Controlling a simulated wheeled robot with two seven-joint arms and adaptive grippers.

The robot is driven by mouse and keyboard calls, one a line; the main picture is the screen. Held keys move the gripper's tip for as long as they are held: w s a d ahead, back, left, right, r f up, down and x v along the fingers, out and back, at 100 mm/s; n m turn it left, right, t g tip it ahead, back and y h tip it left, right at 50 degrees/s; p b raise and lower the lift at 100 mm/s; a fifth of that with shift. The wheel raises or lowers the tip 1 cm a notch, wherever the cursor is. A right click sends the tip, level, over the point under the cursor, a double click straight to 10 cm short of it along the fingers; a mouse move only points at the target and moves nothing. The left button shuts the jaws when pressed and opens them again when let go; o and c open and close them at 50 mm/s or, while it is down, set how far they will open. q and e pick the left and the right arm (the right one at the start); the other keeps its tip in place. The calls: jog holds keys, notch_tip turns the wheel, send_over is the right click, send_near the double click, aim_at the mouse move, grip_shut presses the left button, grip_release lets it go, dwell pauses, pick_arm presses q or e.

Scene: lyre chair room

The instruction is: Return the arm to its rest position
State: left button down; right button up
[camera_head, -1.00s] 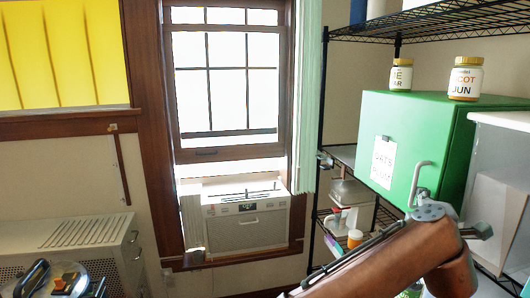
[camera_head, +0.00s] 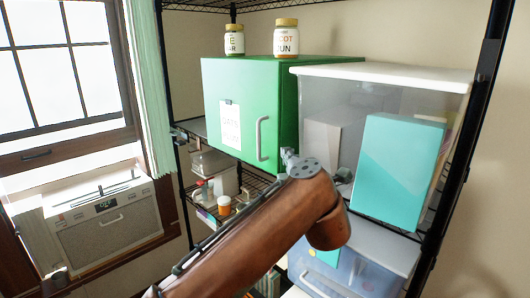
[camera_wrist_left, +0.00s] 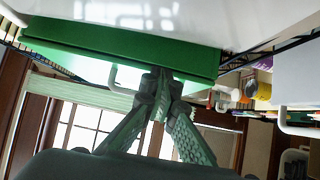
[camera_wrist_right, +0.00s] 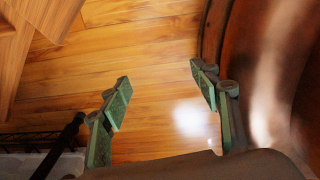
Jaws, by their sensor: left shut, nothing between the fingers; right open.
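My left arm crosses the lower middle of the head view as a brown link. Its gripper end (camera_head: 289,157) shows small and partly hidden, just right of the handle (camera_head: 262,138) of the green cabinet (camera_head: 228,90). In the left wrist view the left gripper (camera_wrist_left: 160,78) has its fingertips together with nothing between them, below the cabinet's green edge (camera_wrist_left: 120,48). Contact with the cabinet cannot be told. My right gripper (camera_wrist_right: 160,90) shows only in the right wrist view; its fingers are apart and empty above a wooden floor (camera_wrist_right: 150,50).
A black wire rack (camera_head: 168,120) holds the cabinet, two jars (camera_head: 286,38) on top, a clear bin with a white lid (camera_head: 385,75), a teal box (camera_head: 398,170) and an orange bottle (camera_head: 224,206). An air conditioner (camera_head: 105,230) sits in the window at left.

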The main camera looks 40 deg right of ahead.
pick_arm(q)
jog(key=shift+s+d, duration=0.3)
jog(key=shift+s, duration=0.25)
jog(key=shift+s+d, duration=0.25)
jog(key=shift+s, duration=0.25)
